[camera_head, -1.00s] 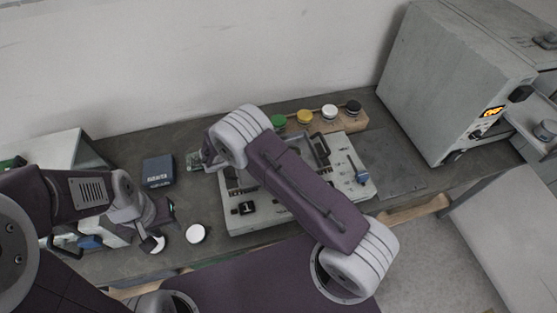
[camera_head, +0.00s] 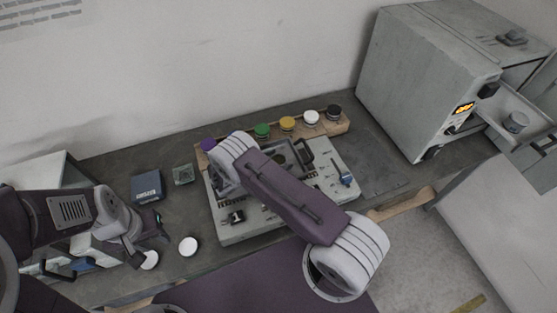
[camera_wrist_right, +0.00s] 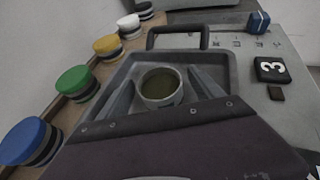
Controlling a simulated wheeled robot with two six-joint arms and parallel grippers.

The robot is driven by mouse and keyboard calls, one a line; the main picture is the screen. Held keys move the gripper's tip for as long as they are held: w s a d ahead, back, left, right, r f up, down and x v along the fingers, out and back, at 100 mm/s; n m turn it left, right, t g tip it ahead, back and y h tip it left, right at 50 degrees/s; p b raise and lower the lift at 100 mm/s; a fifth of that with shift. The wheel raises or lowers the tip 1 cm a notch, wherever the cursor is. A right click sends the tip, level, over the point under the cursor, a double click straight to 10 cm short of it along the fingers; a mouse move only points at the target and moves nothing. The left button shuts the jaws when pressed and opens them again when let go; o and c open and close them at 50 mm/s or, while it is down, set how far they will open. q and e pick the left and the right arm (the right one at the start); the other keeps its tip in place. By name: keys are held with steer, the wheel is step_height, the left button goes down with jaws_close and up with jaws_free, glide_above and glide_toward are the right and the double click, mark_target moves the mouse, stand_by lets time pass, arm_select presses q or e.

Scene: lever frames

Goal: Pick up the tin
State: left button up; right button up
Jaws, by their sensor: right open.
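The tin (camera_wrist_right: 160,88) is a small round open can with a pale rim and a dark greenish inside. It stands upright in a grey tray with a raised handle; it also shows in the head view (camera_head: 280,159), partly behind my right arm. My right gripper (camera_wrist_right: 161,77) is open, with one finger on each side of the tin. I cannot tell whether the fingers touch it. In the head view my right arm hides that gripper. My left gripper (camera_head: 140,247) is low at the left, near a white round piece (camera_head: 149,260); its jaws are unclear.
The tray sits on a light grey lever panel (camera_head: 235,234) with switches. A wooden rack (camera_head: 327,127) of several coloured-lid jars runs behind it. A dark blue box (camera_head: 146,186) and a white disc (camera_head: 188,246) lie left. A large grey oven-like machine (camera_head: 425,85) stands right.

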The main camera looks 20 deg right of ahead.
mark_target(278, 161)
steer(key=shift+w+d+f, duration=0.1)
steer(key=c, duration=1.5)
steer(key=shift+r, duration=0.45)
step_height(278, 161, up, 3)
steer(key=shift+b, duration=0.55)
steer(key=s+d+r, duration=0.2)
steer(key=s, duration=0.1)
steer(key=s+d+r, duration=0.2)
steer(key=s+d, duration=0.1)
steer(key=s+d+r+b, duration=0.1)
steer(key=s+d+r, duration=0.1)
steer(key=s+r, duration=0.1)
steer(key=shift+d+r, duration=0.1)
steer(key=shift+d, duration=0.15)
